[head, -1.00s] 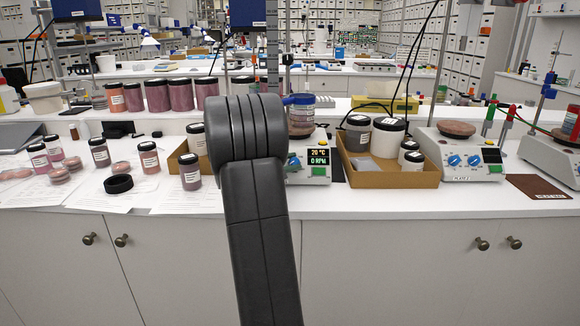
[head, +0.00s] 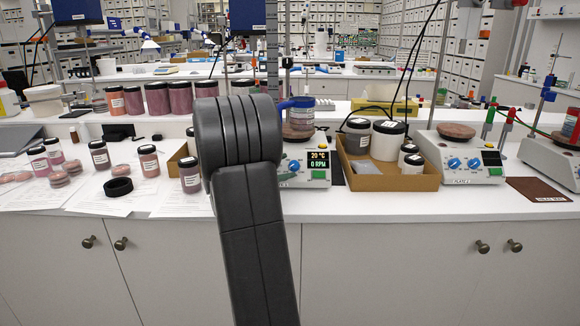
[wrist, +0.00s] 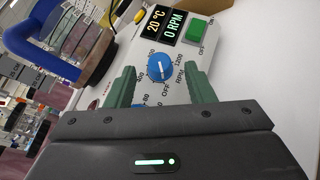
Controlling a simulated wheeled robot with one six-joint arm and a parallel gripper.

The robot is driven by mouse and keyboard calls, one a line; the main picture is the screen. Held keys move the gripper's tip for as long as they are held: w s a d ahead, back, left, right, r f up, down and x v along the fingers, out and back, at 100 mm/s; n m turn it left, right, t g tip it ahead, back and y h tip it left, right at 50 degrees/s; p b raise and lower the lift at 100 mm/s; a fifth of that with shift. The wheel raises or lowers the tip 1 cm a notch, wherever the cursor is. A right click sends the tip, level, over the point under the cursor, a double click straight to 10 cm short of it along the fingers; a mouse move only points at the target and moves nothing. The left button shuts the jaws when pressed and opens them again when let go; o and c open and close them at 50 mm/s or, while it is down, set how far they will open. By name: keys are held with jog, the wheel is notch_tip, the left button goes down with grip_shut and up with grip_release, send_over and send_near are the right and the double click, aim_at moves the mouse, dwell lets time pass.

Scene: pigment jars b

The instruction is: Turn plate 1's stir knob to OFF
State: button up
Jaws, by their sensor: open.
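Plate 1 is the white hotplate stirrer (head: 305,180) partly behind my arm in the head view; its display (head: 318,161) reads 20 °C and 0 RPM. In the wrist view its blue stir knob (wrist: 160,68), inside a printed RPM scale with an OFF mark, stands between the green fingers of my gripper (wrist: 158,74). The fingers are open, one on each side, with visible gaps to the knob. The white pointer line runs roughly up and down the picture; its exact setting is hard to read. A second blue knob (wrist: 138,104) is mostly hidden by my gripper.
A blue-collared vessel (head: 300,112) stands on plate 1's top. A green switch (wrist: 199,31) sits beside the display. A cardboard tray (head: 400,182) of jars is to the right, then plate 2 (head: 440,168). Jars and papers cover the left.

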aim_at(293, 165)
jog(key=v, duration=1)
jog(key=shift+s+a, duration=0.25)
jog(key=shift+r, duration=0.1)
jog(key=x, duration=1.4)
jog(key=shift+a, duration=0.1)
jog(key=shift+s, duration=0.1)
